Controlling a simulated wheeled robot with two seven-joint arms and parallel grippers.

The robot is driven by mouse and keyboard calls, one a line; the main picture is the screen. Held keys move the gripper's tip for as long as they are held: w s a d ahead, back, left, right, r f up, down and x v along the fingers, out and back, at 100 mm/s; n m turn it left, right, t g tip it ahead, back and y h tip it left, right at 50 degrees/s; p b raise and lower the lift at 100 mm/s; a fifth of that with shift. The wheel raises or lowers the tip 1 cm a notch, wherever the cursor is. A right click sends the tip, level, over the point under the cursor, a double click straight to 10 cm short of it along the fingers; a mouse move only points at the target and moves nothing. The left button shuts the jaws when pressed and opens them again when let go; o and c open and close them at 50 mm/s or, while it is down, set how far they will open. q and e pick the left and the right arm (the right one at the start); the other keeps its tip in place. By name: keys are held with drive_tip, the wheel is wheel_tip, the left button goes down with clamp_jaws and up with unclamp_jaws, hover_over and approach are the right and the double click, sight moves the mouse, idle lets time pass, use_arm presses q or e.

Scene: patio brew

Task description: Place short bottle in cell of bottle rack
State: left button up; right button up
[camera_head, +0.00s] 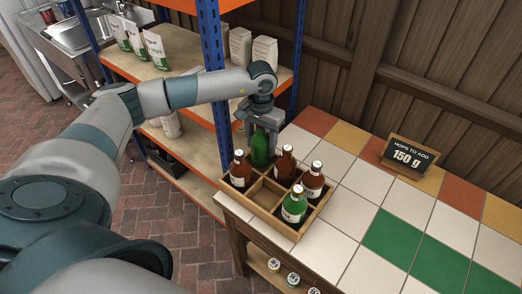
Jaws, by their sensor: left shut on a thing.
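My left gripper (262,132) is shut on a green bottle (260,152), which is upright at the back left corner of the wooden bottle rack (263,210). The bottle's base is hidden behind the rack's wall and a brown bottle, so I cannot tell whether it rests on the cell floor. Brown bottles stand in the rack at the left (239,174), back (284,166) and right (312,184). Another green bottle (293,206) stands at the front. A cell near the middle is empty. My right gripper is out of view.
The rack stands on the left end of a tiled table (340,232), clear to its right. A sign (407,156) reading "HOPS TO ADD 150 g" stands at the back. A blue-posted shelf (212,60) with bags is close behind my arm. Capped bottles (274,265) sit below the tabletop.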

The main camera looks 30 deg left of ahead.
sight(261, 151)
use_arm(q)
wheel_tip(261, 151, down, 2)
drive_tip(key=shift+f+p, duration=0.25)
drive_tip(key=shift+p, duration=0.3)
drive_tip(key=shift+f, duration=0.5)
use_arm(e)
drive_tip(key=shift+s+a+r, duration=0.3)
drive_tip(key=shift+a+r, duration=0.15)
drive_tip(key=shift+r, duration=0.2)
use_arm(q)
drive_tip(key=shift+f, duration=0.1)
drive_tip(key=o, duration=1.4)
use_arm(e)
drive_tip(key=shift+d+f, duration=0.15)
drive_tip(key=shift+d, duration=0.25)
